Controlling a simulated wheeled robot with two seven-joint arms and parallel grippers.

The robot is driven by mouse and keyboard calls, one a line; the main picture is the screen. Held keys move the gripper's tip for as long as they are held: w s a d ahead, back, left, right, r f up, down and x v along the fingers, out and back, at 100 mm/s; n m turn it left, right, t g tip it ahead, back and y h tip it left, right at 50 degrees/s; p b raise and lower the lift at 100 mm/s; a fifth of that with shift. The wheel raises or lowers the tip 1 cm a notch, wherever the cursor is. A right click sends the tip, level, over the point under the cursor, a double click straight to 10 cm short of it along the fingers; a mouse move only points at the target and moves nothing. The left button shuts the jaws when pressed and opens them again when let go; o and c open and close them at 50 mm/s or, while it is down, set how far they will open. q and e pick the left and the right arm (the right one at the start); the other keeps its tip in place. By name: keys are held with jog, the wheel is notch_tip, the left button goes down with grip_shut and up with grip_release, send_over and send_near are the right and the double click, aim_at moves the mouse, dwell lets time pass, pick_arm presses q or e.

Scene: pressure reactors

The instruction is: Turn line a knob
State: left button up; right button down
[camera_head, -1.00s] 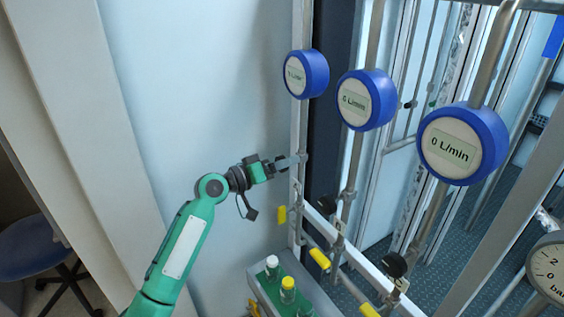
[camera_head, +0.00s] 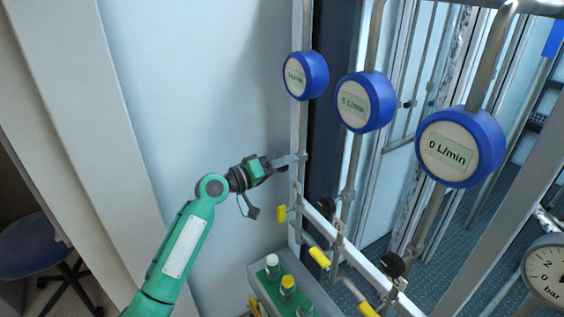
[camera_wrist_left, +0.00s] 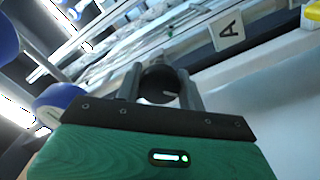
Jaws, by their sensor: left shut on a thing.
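My left gripper (camera_head: 290,161) is at the leftmost pipe, below the leftmost blue flow meter (camera_head: 306,76). In the left wrist view a round black knob (camera_wrist_left: 160,82) with a pale mark sits between the two grey fingers (camera_wrist_left: 161,88), which are shut on it. A white label reading A (camera_wrist_left: 228,28) is beside it. In the head view this knob is hidden or too small to make out at the gripper. The leftmost meter's display is too small to read surely. My right gripper is not in view.
Two more blue meters, the middle one (camera_head: 365,102) and the right one (camera_head: 460,147), hang on neighbouring pipes; the right reads 0 L/min. Black knobs (camera_head: 327,206) (camera_head: 392,264) and yellow handles (camera_head: 319,257) are lower. A tray with capped bottles (camera_head: 288,289) stands below. A pressure gauge (camera_head: 546,272) is at right.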

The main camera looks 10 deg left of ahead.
pick_arm(q)
jog(key=n+p, duration=0.2)
jog(key=n, duration=0.2)
jog(key=shift+r+p, duration=0.15)
jog(key=shift+p, duration=0.15)
jog(key=n+p, duration=0.1)
jog(key=n, duration=0.2)
jog(key=shift+p, duration=0.4)
jog(key=shift+n+p, duration=0.35)
jog(key=shift+n, duration=0.45)
jog(key=o, duration=1)
jog(key=shift+f, duration=0.2)
jog(key=shift+c, duration=0.2)
